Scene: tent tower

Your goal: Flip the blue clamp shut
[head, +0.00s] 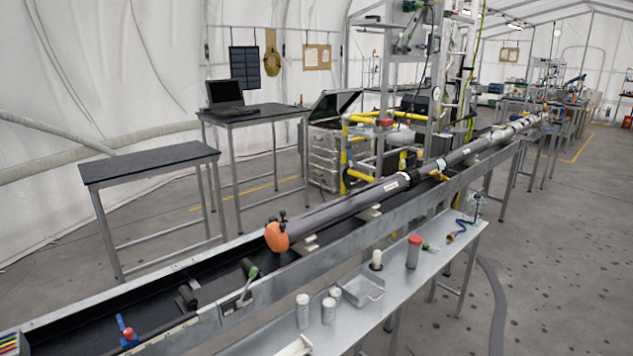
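A small blue clamp (122,323) with a red part at its foot sits in the long dark trough, low at the left of the head view. Its blue lever appears to stand upright, tilted slightly. Whether its jaw is closed around anything cannot be made out at this size. A green-handled clamp (249,280) stands further along the same trough, its handle raised. Neither of my grippers is recognisable in the head view.
A long grey tube with an orange cap (277,237) lies along the trough (330,244). The metal side bench (400,290) holds white jars (303,310), a metal tray (363,290) and a red-capped cylinder (413,252). A bare black-topped table (150,163) stands behind the trough.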

